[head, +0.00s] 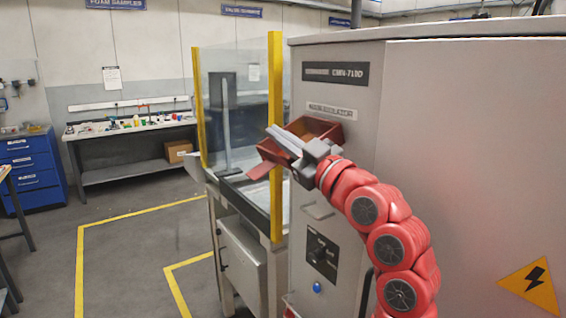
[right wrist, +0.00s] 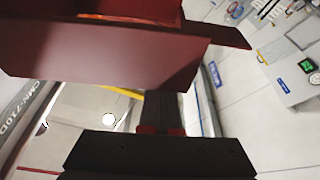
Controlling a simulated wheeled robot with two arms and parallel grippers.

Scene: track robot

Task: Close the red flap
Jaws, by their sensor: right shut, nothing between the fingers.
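A dark red box-like hatch (head: 318,128) sticks out from the grey machine's side, with its upper side open. A red flap (head: 268,157) slants down and outward to the left, behind my right gripper; the gripper hides part of it. In the right wrist view a broad red panel (right wrist: 110,52) spans the upper picture, close in front of the fingers. My right gripper (head: 279,139) is shut and empty, at the hatch's front. Its fingers also show in the right wrist view (right wrist: 162,112). I cannot tell whether they touch the red panel. My left gripper is not in view.
The grey machine cabinet (head: 455,150) fills the right side. A clear guard with yellow posts (head: 275,135) stands just left of the hatch. A white workbench (head: 130,130) and blue drawers (head: 32,170) stand far back.

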